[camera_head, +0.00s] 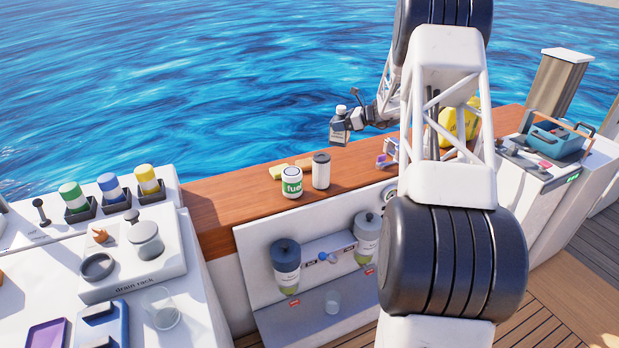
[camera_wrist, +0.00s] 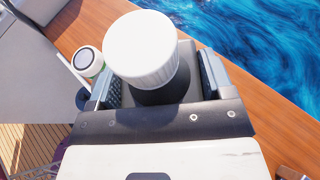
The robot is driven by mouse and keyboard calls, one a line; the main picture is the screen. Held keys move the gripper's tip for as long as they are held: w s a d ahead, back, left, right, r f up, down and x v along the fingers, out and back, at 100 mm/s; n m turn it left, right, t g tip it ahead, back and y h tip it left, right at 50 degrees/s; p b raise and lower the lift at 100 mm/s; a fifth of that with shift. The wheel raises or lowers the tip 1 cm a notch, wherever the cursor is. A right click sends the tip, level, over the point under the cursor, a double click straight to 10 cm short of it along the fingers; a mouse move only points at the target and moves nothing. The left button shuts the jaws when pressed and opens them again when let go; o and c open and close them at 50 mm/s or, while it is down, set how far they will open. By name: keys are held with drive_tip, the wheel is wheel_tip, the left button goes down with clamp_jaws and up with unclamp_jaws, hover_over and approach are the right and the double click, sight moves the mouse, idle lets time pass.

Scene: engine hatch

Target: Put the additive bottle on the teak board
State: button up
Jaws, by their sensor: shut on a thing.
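The bottle I take to be the additive bottle has a white cap and a dark body. In the head view the bottle (camera_head: 339,136) is upright, held in the air against the water behind the wooden ledge. My gripper (camera_head: 347,121) is shut on it. In the wrist view the white cap (camera_wrist: 140,46) stands between the jaws of my gripper (camera_wrist: 158,86), and most of the body is hidden. A long brown wooden ledge (camera_head: 236,203) runs below. A small light-wood board (camera_head: 276,172) lies on it, partly hidden; I cannot tell which is the teak board.
A green and white fuel can (camera_head: 291,186) and a white-and-grey canister (camera_head: 321,172) stand on the ledge in front of the light-wood board. A purple-and-white item (camera_head: 386,160) is to the right. The ledge left of the fuel can is clear.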

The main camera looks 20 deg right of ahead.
sight(339, 145)
drive_tip(key=shift+f, duration=1.9)
drive_tip(key=shift+f, duration=3.1)
drive_tip(key=shift+f, duration=0.1)
drive_tip(key=shift+f, duration=1.8)
drive_tip(key=shift+f, duration=0.1)
drive_tip(key=o, duration=1.1)
drive_tip(key=shift+c, duration=0.2)
